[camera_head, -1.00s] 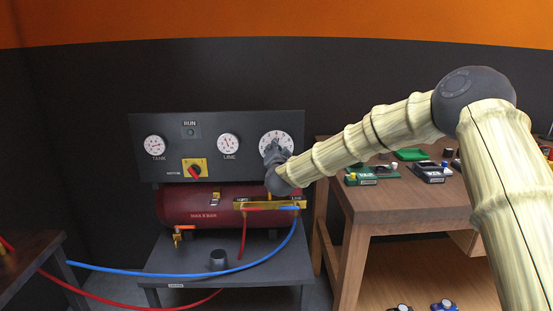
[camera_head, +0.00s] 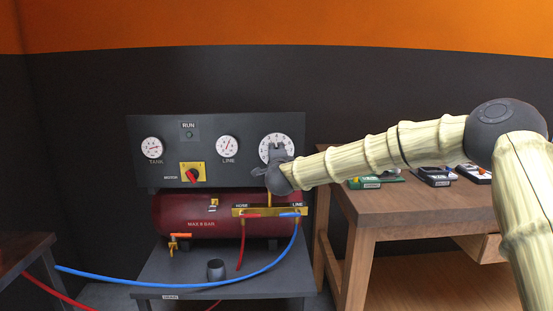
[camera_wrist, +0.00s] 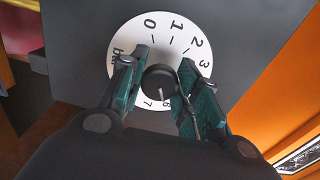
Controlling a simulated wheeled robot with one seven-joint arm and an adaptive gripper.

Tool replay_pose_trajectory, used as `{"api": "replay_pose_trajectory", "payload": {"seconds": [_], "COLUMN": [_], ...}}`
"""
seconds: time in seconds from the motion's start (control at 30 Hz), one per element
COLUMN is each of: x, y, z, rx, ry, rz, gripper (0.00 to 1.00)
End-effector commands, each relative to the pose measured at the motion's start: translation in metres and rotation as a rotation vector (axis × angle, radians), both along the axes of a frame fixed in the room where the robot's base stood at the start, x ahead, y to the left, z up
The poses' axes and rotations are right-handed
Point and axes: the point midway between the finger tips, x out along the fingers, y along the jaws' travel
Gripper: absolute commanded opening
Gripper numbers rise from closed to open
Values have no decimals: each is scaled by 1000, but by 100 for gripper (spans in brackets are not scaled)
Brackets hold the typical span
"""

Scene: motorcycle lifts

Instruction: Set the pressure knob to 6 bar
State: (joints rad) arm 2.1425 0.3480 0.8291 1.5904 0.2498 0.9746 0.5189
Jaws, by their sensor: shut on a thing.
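The pressure knob (camera_wrist: 159,82) is a black round knob at the centre of a white dial (camera_wrist: 124,43), marked 0 to 7 and "bar" where visible. My gripper (camera_wrist: 161,88) is shut on the knob, with one green-padded finger on each side. A pale pointer line on the knob points down in the wrist view, towards the 6 and 7 marks and seemingly nearer 6. Part of the dial is hidden behind the fingers. In the head view, my gripper (camera_head: 274,158) covers the lower part of the dial (camera_head: 284,139) at the panel's right.
The grey panel (camera_head: 203,127) also holds TANK (camera_head: 152,148) and LINE (camera_head: 227,147) gauges and a red motor switch (camera_head: 193,175). Below are a red tank (camera_head: 180,212) and brass manifold with hoses. A wooden table (camera_head: 400,204) stands close at right, beneath my arm.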

Motion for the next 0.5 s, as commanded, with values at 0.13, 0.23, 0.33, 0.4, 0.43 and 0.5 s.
{"api": "replay_pose_trajectory", "payload": {"seconds": [0.13,0.23,0.33,0.4,0.43,0.5], "x": [1,1,1,1,1,1], "y": [-2,-2,-2,-2,-2,-2], "z": [1,1,1,1,1,1], "rx": [33,43,47,47,47,46], "ry": [-2,-1,-1,-1,-1,-1], "rz": [-3,-3,-3,-3,-3,-3], "gripper": [8,8,8,8,8,8]}}
